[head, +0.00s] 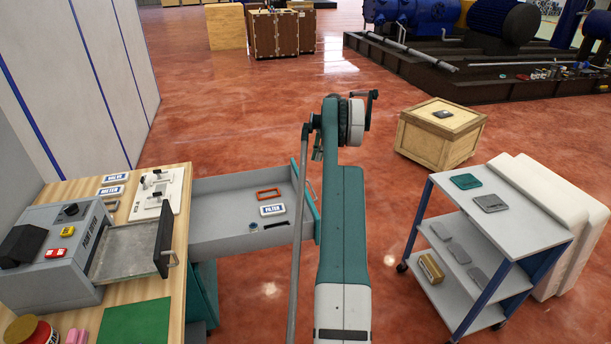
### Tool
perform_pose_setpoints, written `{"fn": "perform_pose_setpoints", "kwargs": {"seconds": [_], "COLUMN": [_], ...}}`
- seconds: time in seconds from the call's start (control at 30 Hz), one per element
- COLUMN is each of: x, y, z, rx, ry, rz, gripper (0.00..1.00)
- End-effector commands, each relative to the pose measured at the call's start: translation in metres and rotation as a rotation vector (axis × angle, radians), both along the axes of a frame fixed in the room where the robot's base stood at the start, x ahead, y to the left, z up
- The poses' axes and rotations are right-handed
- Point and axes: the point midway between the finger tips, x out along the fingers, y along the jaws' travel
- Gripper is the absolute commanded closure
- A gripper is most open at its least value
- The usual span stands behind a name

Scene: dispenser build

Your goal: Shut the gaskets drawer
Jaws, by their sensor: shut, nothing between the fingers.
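A long grey drawer (218,192) is pulled far out of the wooden-topped bench, toward the right. I take it for the gaskets drawer, though I can read no such name on it. Its teal front (309,192) is at the right end, partly hidden behind my arm. An orange rectangular ring, a FILTER label and a small dark ring lie inside. My gripper (317,154) shows small and partly hidden beside my arm, near the far end of the drawer front. It is shut and empty. I cannot tell whether it touches the front.
The bench top (178,292) holds a grey machine (50,262) with a tray and a white fixture (157,192). A blue-framed trolley (500,235) stands at right, with a wooden crate (438,135) behind it. Red floor between drawer and trolley is clear apart from my arm.

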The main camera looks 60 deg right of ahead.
Motion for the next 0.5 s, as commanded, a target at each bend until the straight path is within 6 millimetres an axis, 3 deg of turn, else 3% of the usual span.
{"fn": "perform_pose_setpoints", "kwargs": {"seconds": [0.27,0.5], "x": [0.0,0.003], "y": [0.0,0.003], "z": [-0.001,-0.014], "rx": [0.0,0.0], "ry": [0.0,0.0], "rz": [0.0,0.001], "gripper": [1.0,1.0]}}
